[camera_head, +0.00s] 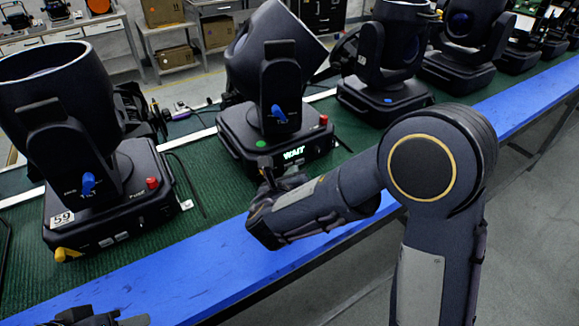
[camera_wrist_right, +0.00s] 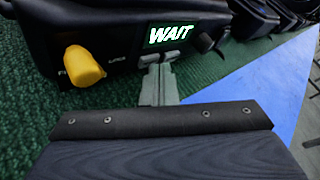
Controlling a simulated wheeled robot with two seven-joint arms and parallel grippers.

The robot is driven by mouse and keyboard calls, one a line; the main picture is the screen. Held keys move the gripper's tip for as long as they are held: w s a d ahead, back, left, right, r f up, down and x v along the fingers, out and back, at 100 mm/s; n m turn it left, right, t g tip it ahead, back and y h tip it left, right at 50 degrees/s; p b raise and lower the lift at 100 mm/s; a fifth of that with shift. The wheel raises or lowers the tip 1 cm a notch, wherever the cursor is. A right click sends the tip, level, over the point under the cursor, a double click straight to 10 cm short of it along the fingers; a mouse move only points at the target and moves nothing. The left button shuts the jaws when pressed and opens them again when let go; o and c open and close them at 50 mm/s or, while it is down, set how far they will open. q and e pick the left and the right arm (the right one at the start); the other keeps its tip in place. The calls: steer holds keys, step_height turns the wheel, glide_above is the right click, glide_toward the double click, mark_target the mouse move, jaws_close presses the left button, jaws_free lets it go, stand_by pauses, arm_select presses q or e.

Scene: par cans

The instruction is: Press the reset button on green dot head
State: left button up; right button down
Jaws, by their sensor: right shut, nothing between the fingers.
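The green dot head (camera_head: 285,75) is a black moving light on the green-topped bench, with a green dot (camera_head: 261,144) on its base. Its display (camera_head: 294,153) reads WAIT in lit letters, also in the right wrist view (camera_wrist_right: 171,34). My right gripper (camera_wrist_right: 164,62) is shut and empty, its fingertips at the front panel just below the display. Whether they touch it I cannot tell. The fingertips cover part of the panel, and I cannot make out the reset button. Part of my left gripper (camera_head: 100,319) shows at the bottom left edge, its jaws unclear.
A yellow knob (camera_wrist_right: 84,67) sticks out of the panel left of my right fingers. A similar head labelled 59 (camera_head: 62,218) stands at left, and more heads (camera_head: 385,70) stand at right. The bench's blue front edge (camera_head: 180,285) is clear.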

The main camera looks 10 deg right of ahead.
stand_by(0.4)
steer(key=shift+s+d, duration=0.2)
steer(key=shift+s, duration=0.5)
steer(key=shift+s, duration=0.1)
steer(key=shift+s+d+b, duration=0.1)
steer(key=shift+s+d, duration=0.2)
steer(key=shift+s, duration=0.45)
steer(key=shift+s+d+b, duration=0.15)
steer(key=shift+s+d, duration=0.1)
steer(key=shift+s, duration=0.5)
steer(key=shift+s+d+b, duration=0.1)
steer(key=shift+s+d, duration=0.2)
steer(key=shift+s, duration=0.45)
